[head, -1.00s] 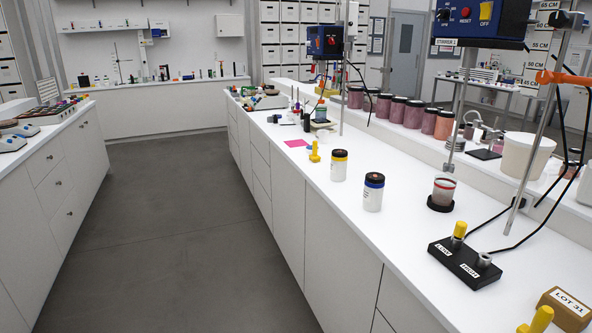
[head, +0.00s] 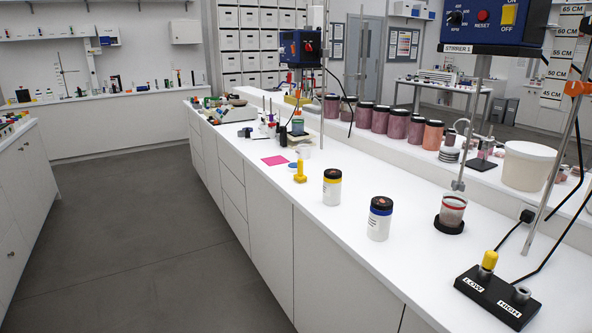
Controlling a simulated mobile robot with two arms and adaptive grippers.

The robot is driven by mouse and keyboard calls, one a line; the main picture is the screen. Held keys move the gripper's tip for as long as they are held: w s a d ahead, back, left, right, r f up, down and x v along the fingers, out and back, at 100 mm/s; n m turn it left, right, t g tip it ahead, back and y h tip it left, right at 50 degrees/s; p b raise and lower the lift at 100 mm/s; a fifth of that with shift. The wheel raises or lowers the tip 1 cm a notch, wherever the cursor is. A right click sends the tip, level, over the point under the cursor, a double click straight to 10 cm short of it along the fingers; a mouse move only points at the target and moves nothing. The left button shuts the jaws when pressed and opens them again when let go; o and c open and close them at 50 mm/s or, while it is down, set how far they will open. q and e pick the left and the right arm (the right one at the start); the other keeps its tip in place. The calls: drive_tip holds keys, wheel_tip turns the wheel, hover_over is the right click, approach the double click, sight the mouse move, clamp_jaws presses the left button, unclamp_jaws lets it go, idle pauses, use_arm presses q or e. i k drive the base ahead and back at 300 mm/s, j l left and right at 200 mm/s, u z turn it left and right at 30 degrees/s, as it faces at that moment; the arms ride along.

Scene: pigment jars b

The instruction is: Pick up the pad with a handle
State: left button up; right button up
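A small yellow piece (head: 300,172) with an upright grip on a wider round foot stands on the white counter, at the middle of the head view. It may be the pad with a handle, but it is too small to be sure. It stands between a pink square sheet (head: 274,160) and a white jar with a yellow band (head: 332,187). Neither of my grippers shows in this view.
The long white counter (head: 300,222) holds a blue-banded jar (head: 379,220), a cup on a black ring (head: 451,213), a black LOW/HIGH block (head: 497,295) and a stirrer stand (head: 485,30). The grey floor (head: 140,235) to the left is clear.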

sight(298, 178)
drive_tip(key=i+j+z, duration=0.1)
drive_tip(key=i+j, duration=0.15)
drive_tip(key=i+j+z, duration=0.1)
drive_tip(key=i+j, duration=0.15)
drive_tip(key=j, duration=0.2)
drive_tip(key=i+j+z, duration=0.15)
drive_tip(key=j, duration=0.25)
drive_tip(key=i+j+z, duration=0.1)
drive_tip(key=i+j, duration=0.2)
drive_tip(key=j, duration=0.1)
